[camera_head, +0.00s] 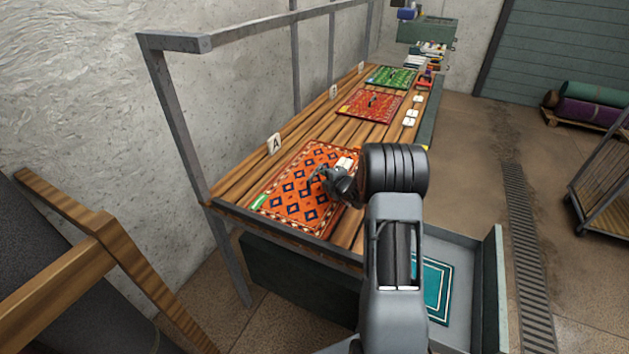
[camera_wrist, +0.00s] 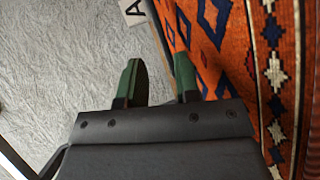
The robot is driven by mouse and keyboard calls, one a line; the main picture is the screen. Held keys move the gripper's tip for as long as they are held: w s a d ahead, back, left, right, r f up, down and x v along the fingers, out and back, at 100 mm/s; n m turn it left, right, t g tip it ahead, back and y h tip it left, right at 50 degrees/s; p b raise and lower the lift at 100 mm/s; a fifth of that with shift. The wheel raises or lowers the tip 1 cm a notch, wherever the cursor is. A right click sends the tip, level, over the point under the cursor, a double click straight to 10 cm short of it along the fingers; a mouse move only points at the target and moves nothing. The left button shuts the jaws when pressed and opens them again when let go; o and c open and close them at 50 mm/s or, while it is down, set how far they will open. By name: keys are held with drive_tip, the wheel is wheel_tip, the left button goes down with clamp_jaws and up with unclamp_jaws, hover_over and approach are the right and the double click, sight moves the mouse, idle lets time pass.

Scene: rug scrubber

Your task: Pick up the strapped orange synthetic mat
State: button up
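An orange mat with dark blue and cream diamonds (camera_head: 290,200) lies flat at the near end of the wooden bench, beside a card marked A (camera_head: 274,143). A small green label is on its left edge. My gripper (camera_head: 322,180) is over the mat's middle and right part, and my arm hides some of it. In the wrist view the two green fingertips (camera_wrist: 158,78) are apart with nothing between them. The mat (camera_wrist: 215,50) fills the right side there. I cannot make out a strap on it.
A metal frame post (camera_head: 182,125) stands at the near left. A teal mat (camera_head: 437,290) lies in a grey tray (camera_head: 468,268) below right.

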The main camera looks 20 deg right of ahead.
sight(316, 173)
drive_tip(key=shift+p+x, duration=0.65)
drive_tip(key=shift+x, duration=2.5)
drive_tip(key=shift+a, duration=0.15)
clamp_jaws()
